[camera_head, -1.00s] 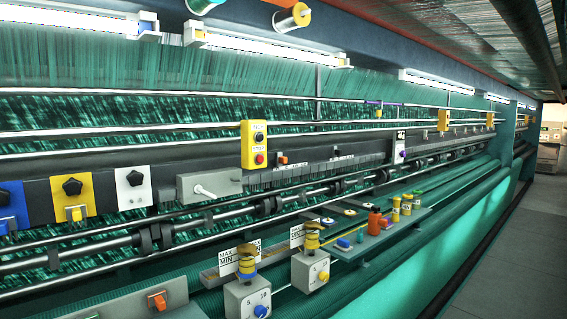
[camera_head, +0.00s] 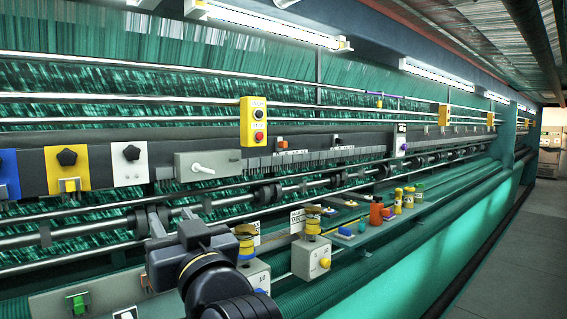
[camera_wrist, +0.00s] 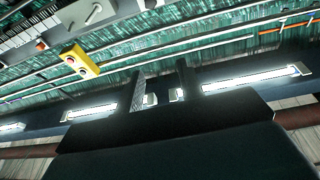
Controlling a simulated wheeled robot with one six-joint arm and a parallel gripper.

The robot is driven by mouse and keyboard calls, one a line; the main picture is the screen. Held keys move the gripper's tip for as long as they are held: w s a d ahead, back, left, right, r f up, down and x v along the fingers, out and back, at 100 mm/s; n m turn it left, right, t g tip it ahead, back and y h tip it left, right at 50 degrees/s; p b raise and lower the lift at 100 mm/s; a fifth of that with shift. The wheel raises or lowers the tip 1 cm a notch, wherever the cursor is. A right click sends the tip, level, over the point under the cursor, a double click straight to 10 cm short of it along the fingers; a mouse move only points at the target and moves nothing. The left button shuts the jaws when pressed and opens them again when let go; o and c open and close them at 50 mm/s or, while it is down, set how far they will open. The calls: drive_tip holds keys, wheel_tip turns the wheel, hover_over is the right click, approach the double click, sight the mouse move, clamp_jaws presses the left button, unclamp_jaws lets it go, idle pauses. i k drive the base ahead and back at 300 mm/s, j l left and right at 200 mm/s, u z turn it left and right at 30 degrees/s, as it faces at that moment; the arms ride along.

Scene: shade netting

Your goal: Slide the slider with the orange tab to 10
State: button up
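A small orange tab (camera_head: 281,143) shows on the dark rail in the head view, right of the yellow button box. A toothed, scale-like strip (camera_head: 290,160) lies just below it; its numbers are too small to read. In the wrist view a small orange-red spot (camera_wrist: 41,45) sits by a similar strip (camera_wrist: 22,34) at upper left, probably the same tab. My gripper (camera_head: 172,218) is in the lower left-centre of the head view, left of and below the tab, apart from it. Its two fingers (camera_wrist: 161,88) stand apart and hold nothing.
A yellow button box (camera_head: 253,123) and a grey box with a white lever (camera_head: 207,164) are near the tab. Horizontal bars (camera_head: 100,235) run along the machine. Knob boxes (camera_head: 311,258) and a shelf with coloured spools (camera_head: 390,208) stand lower. The right aisle (camera_head: 500,240) is clear.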

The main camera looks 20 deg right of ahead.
sight(280, 144)
drive_tip(key=i+l, duration=0.35)
drive_tip(key=l, duration=0.15)
drive_tip(key=i+l, duration=0.7)
drive_tip(key=l, duration=0.25)
drive_tip(key=i+l, duration=0.35)
drive_tip(key=l, duration=0.15)
drive_tip(key=i+l+u, duration=0.1)
drive_tip(key=i+l, duration=0.25)
drive_tip(key=l, duration=0.15)
